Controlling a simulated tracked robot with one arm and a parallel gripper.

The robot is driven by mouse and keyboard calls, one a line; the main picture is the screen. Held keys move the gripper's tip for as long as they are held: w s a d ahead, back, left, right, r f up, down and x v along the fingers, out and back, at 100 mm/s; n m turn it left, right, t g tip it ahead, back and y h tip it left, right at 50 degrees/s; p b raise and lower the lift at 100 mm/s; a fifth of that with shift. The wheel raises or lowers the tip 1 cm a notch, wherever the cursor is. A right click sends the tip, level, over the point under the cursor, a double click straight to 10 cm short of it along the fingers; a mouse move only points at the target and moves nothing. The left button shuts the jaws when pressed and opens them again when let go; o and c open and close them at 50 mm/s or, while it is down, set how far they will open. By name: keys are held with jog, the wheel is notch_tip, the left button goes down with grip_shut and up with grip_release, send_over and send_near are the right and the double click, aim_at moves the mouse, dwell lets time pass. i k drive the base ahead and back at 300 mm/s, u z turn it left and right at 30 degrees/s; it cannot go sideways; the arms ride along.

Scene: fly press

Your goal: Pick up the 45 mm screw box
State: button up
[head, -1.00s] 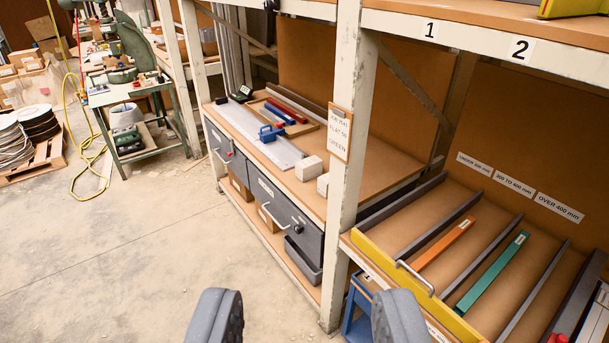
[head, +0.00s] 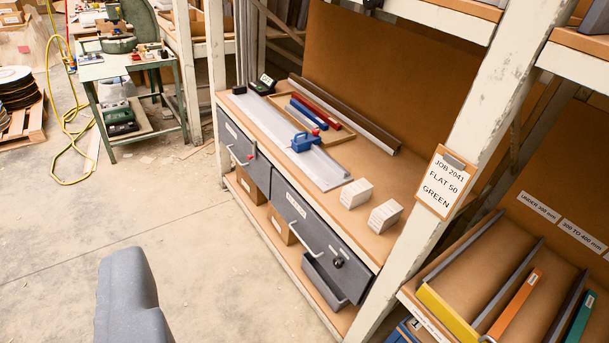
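Two small pale boxes, the farther box (head: 356,193) and the nearer box (head: 384,216), stand on the wooden bench shelf near its front edge. They are apart from each other, and I cannot read any size on them, so I cannot tell whether either is the 45 mm screw box. One grey finger of my gripper (head: 130,298) shows at the lower left, over the floor and well away from the boxes. The other finger is not visible, and I see nothing held.
Grey drawers (head: 310,232) with handles sit under the bench, with brown cartons (head: 281,226) and an open grey bin (head: 325,282) below. A pale post (head: 468,150) carrying a job card (head: 445,182) stands right of the boxes. A blue tool (head: 306,141) lies behind them.

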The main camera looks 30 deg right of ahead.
aim_at(354, 194)
jog(key=z, duration=0.05)
jog(key=i, duration=1.25)
jog(key=z, duration=1.05)
jog(key=i, duration=0.6)
jog(key=z, duration=0.35)
jog(key=k, duration=0.9)
jog(key=z, duration=0.15)
jog(key=i, duration=0.9)
jog(key=u, duration=0.05)
